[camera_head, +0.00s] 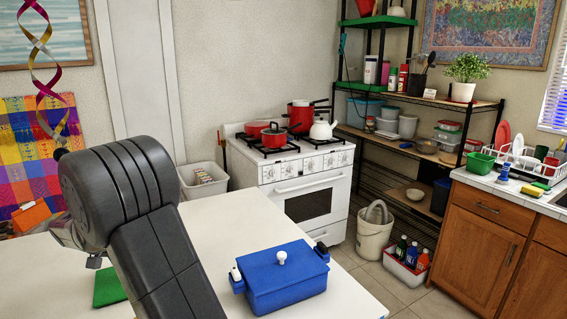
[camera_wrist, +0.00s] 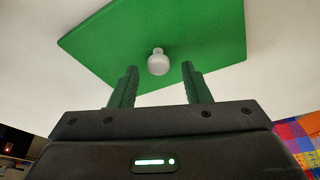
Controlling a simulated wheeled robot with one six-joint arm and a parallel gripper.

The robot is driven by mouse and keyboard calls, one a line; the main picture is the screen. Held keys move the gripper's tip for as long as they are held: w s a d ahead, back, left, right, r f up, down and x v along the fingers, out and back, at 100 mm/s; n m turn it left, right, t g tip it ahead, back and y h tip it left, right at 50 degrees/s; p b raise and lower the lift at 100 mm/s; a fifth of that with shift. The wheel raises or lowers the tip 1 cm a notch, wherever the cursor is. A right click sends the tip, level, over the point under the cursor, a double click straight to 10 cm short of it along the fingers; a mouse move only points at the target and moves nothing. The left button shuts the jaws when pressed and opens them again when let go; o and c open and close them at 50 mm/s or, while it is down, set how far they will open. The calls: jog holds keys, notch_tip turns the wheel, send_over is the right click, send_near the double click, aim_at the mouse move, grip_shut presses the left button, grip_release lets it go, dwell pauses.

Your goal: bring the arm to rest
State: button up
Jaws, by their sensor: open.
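My arm (camera_head: 150,225) is bent over the white table at the left of the head view, and it hides most of my gripper there. In the wrist view my gripper (camera_wrist: 159,72) is open, with its two dark fingers apart and nothing held. A flat green lid (camera_wrist: 205,40) with a round white knob (camera_wrist: 157,62) lies ahead of the fingers. The knob shows in the gap near the fingertips, apart from both fingers. The green lid also shows on the table in the head view (camera_head: 108,286), partly hidden by my arm.
A blue lidded box (camera_head: 285,290) with a white knob stands on the white table (camera_head: 215,225), right of my arm. Beyond are a white stove (camera_head: 310,190) with red pots, a black shelf rack and a wooden counter (camera_head: 475,225). Tabletop between arm and box is clear.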

jog(key=shift+v, duration=1.15)
jog(key=shift+w+r, duration=0.25)
jog(key=shift+r, duration=0.1)
jog(key=shift+f, duration=0.1)
